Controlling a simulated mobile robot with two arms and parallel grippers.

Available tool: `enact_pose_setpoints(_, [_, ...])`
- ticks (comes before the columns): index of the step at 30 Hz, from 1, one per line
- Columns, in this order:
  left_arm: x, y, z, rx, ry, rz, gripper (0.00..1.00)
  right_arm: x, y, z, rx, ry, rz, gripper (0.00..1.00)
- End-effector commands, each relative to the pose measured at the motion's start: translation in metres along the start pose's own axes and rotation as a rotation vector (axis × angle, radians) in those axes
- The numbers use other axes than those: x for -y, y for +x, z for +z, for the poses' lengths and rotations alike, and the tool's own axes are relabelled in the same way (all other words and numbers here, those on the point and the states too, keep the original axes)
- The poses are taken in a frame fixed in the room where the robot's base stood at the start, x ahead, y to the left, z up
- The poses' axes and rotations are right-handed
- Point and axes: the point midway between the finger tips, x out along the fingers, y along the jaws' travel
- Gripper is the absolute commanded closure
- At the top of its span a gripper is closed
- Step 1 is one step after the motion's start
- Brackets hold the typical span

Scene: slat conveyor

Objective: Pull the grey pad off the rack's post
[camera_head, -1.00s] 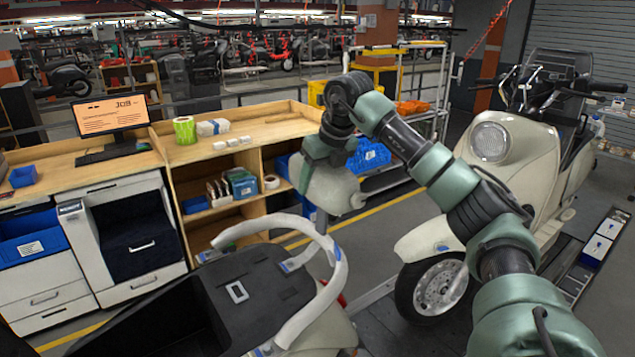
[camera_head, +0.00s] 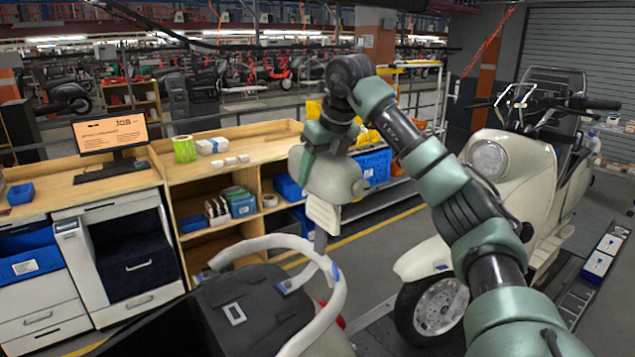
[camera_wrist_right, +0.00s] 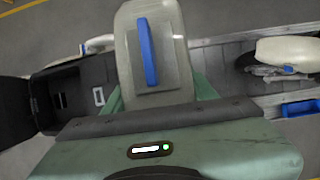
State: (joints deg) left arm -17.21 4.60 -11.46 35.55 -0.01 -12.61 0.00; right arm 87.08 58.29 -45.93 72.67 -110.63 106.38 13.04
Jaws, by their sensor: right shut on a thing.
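The grey pad (camera_head: 334,178) is a pale, rounded piece hanging below my right wrist in the head view, with a flat lighter plate at its lower edge. In the right wrist view the pad (camera_wrist_right: 127,55) stands out beyond the green hand, with a blue strip on its face. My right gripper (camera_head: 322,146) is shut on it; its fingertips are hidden. The rack's grey post (camera_head: 320,241) shows upright just below the pad. I cannot tell whether they touch. My left gripper is not in view.
A pale curved rail (camera_head: 338,300) and a black box (camera_head: 250,312) are below the post. A cream scooter (camera_head: 515,165) stands close to the right of my arm. A wooden bench (camera_head: 265,150) with shelves is behind at the left.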

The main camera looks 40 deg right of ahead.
Motion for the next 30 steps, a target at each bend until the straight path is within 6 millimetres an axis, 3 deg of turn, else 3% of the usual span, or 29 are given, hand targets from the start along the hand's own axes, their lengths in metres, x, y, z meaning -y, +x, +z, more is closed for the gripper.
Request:
enact_pose_setpoints(15, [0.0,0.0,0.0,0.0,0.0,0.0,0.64,0.002,-0.039,0.016,0.002,-0.001,0.002,0.83])
enact_pose_setpoints(30, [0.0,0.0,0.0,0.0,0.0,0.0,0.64,0.002,-0.043,0.018,0.003,-0.001,0.001,0.83])
